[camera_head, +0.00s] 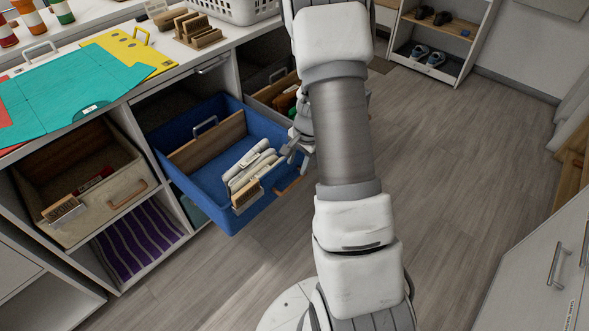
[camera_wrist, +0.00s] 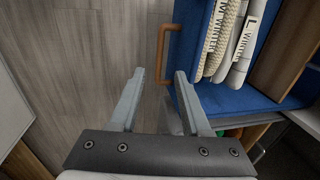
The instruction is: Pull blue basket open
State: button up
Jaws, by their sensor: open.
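The blue basket (camera_head: 228,206) sits in the middle cubby of the shelving and juts well out over the floor in the head view. It holds a wooden divider and several pale rolled items with printed labels. In the wrist view the basket (camera_wrist: 240,102) fills the upper right, and its copper-brown handle (camera_wrist: 163,52) stands out from its front face. My gripper (camera_head: 292,150) is at the basket's right front corner, partly hidden by my arm in the head view. In the wrist view my gripper (camera_wrist: 160,73) is open and empty, its fingertips just short of the handle and apart from it.
A brown basket (camera_head: 268,95) with green and orange items is to the right. The countertop (camera_head: 110,105) holds coloured folders. The floor (camera_head: 450,190) in front is mostly clear; a white cabinet (camera_head: 545,265) stands at right.

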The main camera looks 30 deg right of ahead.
notch_tip(320, 180, up, 6)
jog(key=s+p, duration=0.1)
jog(key=shift+s+d+r+p, duration=0.15)
jog(key=shift+d+r+p, duration=0.1)
jog(key=shift+p, duration=0.05)
dwell(0.3)
